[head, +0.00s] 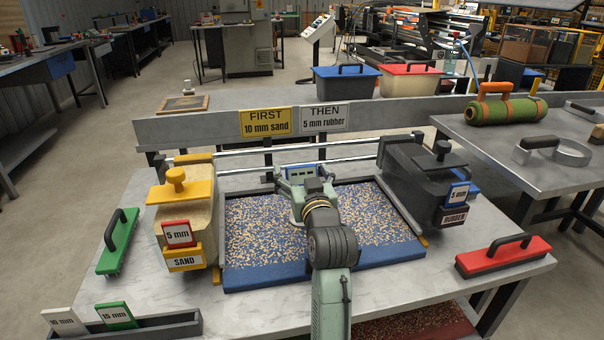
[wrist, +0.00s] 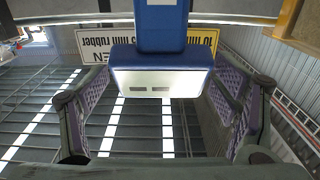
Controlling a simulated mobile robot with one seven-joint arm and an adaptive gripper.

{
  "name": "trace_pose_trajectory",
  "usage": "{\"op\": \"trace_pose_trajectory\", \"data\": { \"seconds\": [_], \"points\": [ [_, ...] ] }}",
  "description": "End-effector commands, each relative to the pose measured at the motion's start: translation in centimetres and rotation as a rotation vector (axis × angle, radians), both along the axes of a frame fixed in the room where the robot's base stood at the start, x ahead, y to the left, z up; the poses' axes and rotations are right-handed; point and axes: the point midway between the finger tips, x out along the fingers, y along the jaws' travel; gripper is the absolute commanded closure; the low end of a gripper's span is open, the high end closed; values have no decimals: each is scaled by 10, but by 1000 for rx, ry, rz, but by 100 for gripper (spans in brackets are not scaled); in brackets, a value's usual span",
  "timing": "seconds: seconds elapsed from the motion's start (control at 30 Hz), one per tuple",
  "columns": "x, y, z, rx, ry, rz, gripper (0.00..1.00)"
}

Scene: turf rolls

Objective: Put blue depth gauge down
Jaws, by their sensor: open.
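The blue depth gauge (wrist: 160,52), a T-shaped blue piece with a pale slotted face, shows in the wrist view between the fingers of my gripper (wrist: 157,98). The purple-padded fingers are spread, with visible gaps on both sides of it. In the head view my gripper (head: 303,180) is over the far part of the blue granule-strewn mat (head: 300,275), and the gauge (head: 299,171) shows just beyond the fingers, near the rails. Whether its base touches anything is hidden.
A yellow sand hopper (head: 185,215) with a red 5 mm plate stands left; a dark rubber hopper (head: 410,185) with a blue 5 mm plate (head: 458,195) stands right. A green float (head: 118,242) and red float (head: 503,256) flank the mat. A plate tray (head: 165,329) lies front left.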

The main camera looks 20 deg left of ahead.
Motion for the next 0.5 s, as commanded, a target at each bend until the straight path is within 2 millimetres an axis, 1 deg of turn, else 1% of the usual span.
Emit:
{"op": "trace_pose_trajectory", "data": {
  "seconds": [0.13, 0.2, 0.27, 0.37, 0.5],
  "points": [
    [0, 0, 1, 1, -1, 0, 19],
    [0, 0, 6, 1, -1, 0, 19],
    [-5, -4, 3, 1, -1, -1, 19],
    [-18, -13, 2, 1, -2, -2, 19],
    [-46, -32, 1, 2, -2, -2, 19]
  ]
}}
